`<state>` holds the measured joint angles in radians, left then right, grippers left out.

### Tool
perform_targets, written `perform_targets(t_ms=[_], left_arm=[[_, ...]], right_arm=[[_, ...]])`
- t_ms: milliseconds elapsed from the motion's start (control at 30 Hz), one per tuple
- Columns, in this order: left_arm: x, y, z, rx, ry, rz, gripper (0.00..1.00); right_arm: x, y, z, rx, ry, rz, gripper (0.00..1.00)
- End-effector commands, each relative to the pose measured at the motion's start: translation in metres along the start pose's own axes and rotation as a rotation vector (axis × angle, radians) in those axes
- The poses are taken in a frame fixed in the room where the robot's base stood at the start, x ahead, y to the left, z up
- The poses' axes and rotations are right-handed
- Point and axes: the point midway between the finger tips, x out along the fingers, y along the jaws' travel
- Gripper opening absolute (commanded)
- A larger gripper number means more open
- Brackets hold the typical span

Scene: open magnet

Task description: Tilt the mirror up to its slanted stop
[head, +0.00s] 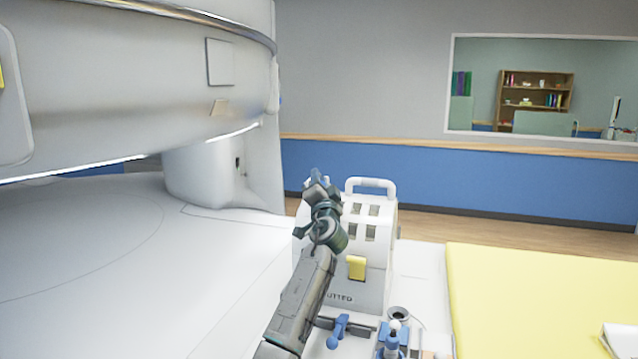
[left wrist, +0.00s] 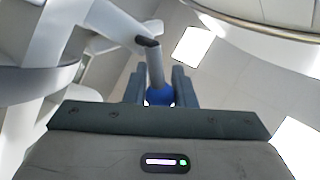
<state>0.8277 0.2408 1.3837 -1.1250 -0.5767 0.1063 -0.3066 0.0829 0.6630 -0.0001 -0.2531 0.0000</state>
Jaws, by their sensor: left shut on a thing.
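My left gripper (head: 318,182) is above the left side of a white box-shaped unit (head: 375,262) with a top handle. In the left wrist view my left gripper (left wrist: 160,86) is shut on a blue ball-shaped knob (left wrist: 160,96), which sits between its fingers. A short pale stalk (left wrist: 155,66) with a dark end rises from the knob. I cannot make out the mirror's face or its angle in either view; my arm hides part of the unit's left side. My right gripper is not in view.
The large white magnet (head: 130,80) stands at the left. A yellow pad (head: 540,290) lies at the right. A yellow lever (head: 356,268) is on the unit's front. A blue handle (head: 338,330) and several small parts stand before it. Above the unit is open air.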

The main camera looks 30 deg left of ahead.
Motion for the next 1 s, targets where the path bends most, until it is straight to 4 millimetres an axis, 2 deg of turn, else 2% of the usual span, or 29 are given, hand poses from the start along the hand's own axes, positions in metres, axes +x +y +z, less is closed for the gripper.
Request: perform_targets(t_ms=[67, 100, 200, 467, 567, 667, 1000], left_arm=[[-0.001, 0.001, 0.000, 0.000, 0.000, 0.002, 0.00], [-0.001, 0.001, 0.000, 0.000, 0.000, 0.002, 0.29], [0.000, 0.001, 0.000, 0.000, 0.000, 0.002, 0.45], [-0.001, 0.001, 0.000, -0.001, 0.000, 0.001, 0.45], [-0.007, 0.002, 0.001, -0.001, 0.000, 0.001, 0.45], [-0.021, 0.003, 0.002, -0.002, 0.000, 0.001, 0.45], [-0.088, 0.004, 0.002, -0.003, 0.000, 0.003, 0.45]], right_arm=[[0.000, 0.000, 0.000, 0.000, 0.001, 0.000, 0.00], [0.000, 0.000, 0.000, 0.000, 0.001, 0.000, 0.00], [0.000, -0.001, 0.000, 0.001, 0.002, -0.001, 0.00], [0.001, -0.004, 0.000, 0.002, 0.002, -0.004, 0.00], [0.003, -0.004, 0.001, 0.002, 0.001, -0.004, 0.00], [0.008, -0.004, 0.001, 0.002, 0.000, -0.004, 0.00], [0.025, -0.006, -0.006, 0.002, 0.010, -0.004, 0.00]])
